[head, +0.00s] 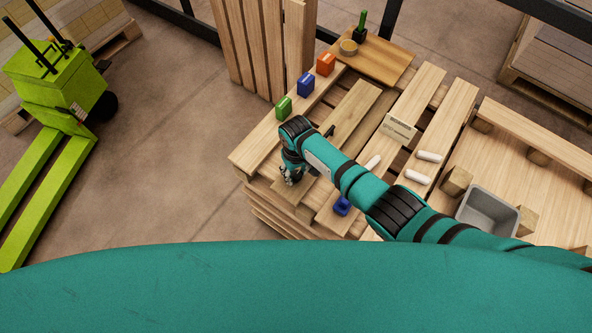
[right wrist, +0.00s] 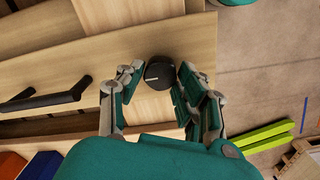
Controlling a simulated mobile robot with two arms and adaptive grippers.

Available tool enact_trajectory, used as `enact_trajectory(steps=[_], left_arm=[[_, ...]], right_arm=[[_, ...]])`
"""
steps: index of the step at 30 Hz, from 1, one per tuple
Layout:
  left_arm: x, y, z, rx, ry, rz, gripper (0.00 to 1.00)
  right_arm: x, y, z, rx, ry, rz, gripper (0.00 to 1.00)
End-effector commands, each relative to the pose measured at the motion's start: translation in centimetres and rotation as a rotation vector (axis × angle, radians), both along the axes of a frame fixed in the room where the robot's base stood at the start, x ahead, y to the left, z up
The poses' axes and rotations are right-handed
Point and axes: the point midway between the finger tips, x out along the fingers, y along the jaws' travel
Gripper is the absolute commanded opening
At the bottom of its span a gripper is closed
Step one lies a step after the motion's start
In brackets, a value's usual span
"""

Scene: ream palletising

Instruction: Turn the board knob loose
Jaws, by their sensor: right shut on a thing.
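The board knob (right wrist: 160,74), black and round with a pale line across its top, sits near one end of a wooden board (right wrist: 140,58) in the right wrist view. My right gripper (right wrist: 152,80) has its fingers on either side of the knob and is shut on it. In the head view my right gripper (head: 291,177) is down at the near left end of the board (head: 352,112) on the pallet stack, and it hides the knob. A black bar handle (right wrist: 30,102) is fixed on the board. My left gripper is not in view.
Green (head: 284,108), blue (head: 306,84) and orange (head: 326,64) blocks stand along the pallet's left edge. White rolls (head: 428,156), a label card (head: 398,127) and a grey bin (head: 488,211) lie to the right. A green pallet truck (head: 60,100) stands at left on open floor.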

Motion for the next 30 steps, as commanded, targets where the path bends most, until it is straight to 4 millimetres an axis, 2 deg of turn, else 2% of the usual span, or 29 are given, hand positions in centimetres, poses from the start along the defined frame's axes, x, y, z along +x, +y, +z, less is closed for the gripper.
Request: enact_trajectory(steps=[15, 16, 21, 30], left_arm=[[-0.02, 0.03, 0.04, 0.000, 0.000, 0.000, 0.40], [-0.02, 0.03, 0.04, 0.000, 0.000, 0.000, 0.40], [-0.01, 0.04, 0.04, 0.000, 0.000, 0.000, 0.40], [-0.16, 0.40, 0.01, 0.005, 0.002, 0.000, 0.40]], right_arm=[[0.02, 0.07, 0.05, 0.000, -0.001, 0.023, 0.04], [0.02, 0.07, 0.05, 0.000, -0.001, 0.023, 0.37], [0.03, 0.05, 0.04, 0.000, -0.001, 0.022, 0.59], [0.02, 0.02, 0.14, 0.000, -0.001, 0.021, 0.59]])
